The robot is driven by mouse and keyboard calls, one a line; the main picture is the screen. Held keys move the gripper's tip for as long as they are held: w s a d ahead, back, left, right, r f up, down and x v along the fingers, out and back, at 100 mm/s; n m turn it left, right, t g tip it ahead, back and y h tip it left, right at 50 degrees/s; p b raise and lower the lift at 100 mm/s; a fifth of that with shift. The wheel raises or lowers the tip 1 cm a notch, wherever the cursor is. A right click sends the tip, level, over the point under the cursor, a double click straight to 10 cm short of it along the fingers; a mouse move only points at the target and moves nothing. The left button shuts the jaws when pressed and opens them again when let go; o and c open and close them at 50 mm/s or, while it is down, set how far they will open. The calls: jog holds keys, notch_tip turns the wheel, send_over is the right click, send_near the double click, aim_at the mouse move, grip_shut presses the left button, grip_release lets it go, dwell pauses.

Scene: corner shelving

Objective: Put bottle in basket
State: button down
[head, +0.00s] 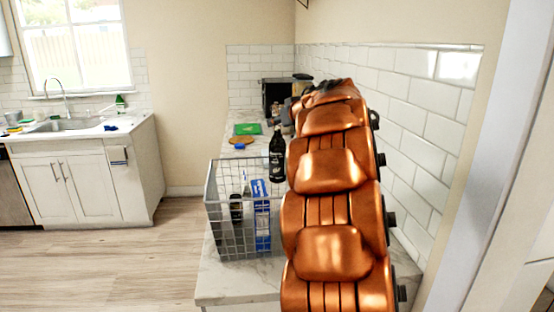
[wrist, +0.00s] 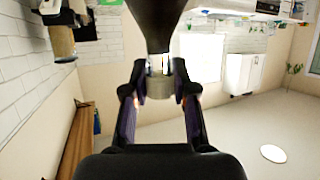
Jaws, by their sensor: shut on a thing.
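In the wrist view, which is upside down, my gripper (wrist: 160,88) is shut on the neck of a dark bottle (wrist: 158,25), whose body runs out of the frame. In the head view my orange arm hides the gripper and at least most of what it holds. The wire basket (head: 222,178) stands on the near end of the counter, left of my arm. A dark bottle (head: 277,158) with a label shows upright just behind the basket's right side. I cannot tell whether it is the held one.
The basket contains a blue and white box (head: 262,212) and a small dark container (head: 236,208). A tiled wall (head: 420,110) bounds the right side. Open floor lies left.

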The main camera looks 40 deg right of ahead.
aim_at(282, 151)
notch_tip(282, 151, down, 9)
jog(key=shift+f+b, duration=0.1)
jog(key=shift+b, duration=1)
jog(key=shift+f, duration=0.7)
jog(key=c, duration=0.9)
grip_release()
jog(key=shift+r, duration=0.1)
jog(key=shift+s+r, duration=0.2)
jog(key=shift+r, duration=0.3)
jog(key=v, duration=1.1)
jog(key=shift+s+a+r, duration=0.1)
jog(key=shift+s+a, duration=0.1)
jog(key=shift+s, duration=0.2)
